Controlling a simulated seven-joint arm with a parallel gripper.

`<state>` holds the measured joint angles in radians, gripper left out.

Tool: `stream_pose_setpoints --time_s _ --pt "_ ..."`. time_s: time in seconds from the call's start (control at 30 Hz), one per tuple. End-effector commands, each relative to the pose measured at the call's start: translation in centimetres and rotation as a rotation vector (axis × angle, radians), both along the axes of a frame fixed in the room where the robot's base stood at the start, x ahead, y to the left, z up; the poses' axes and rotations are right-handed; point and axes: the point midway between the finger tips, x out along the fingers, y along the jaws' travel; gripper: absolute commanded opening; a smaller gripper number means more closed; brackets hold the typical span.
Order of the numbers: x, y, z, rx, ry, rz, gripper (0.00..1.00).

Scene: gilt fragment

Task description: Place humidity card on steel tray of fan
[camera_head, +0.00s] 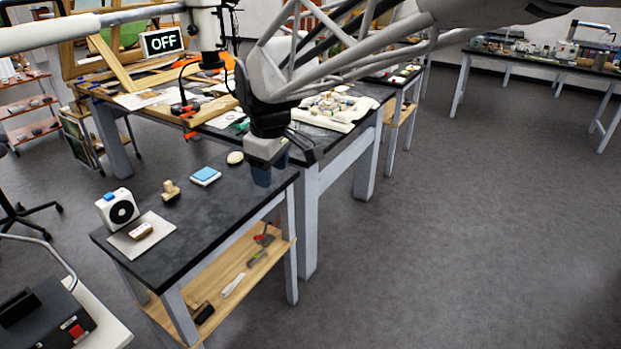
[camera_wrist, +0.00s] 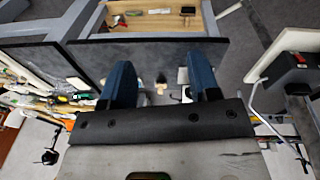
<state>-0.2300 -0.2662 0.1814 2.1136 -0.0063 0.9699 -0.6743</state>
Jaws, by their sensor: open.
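A flat white square with a light blue top (camera_head: 205,176), probably the humidity card, lies on the black side table. The white fan (camera_head: 118,208) with a round black grille stands at the table's left end. The flat grey steel tray (camera_head: 158,237) lies in front of it, with a small brown and white block (camera_head: 141,231) on it. My gripper (camera_head: 272,172) is open above the table's right end, to the right of the card. In the wrist view my gripper (camera_wrist: 160,66) shows two spread blue fingers with nothing held; small tabletop objects between them are too small to identify.
A wooden stamp-like piece (camera_head: 171,190) stands between the fan and the blue square. A pale round object (camera_head: 235,157) lies near the table's back right. The black table top (camera_head: 215,208) is clear in front. A larger cluttered workbench with a white cushion (camera_head: 335,112) adjoins behind.

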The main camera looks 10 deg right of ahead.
Motion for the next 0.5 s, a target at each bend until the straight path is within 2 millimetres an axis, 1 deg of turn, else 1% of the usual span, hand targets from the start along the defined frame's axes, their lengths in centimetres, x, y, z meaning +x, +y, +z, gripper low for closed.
stream_pose_setpoints --time_s 0.03,0.2,0.37,0.5 --pt "-1.4 -1.2 0.1 0.007 -0.006 -0.051 0.56" --pt "-5.8 -4.4 0.1 0.030 -0.020 -0.232 0.56" --pt "-10.1 -7.1 -0.4 0.054 -0.033 -0.403 0.56" --pt "-13.9 -9.1 -1.2 0.076 -0.046 -0.552 0.56"
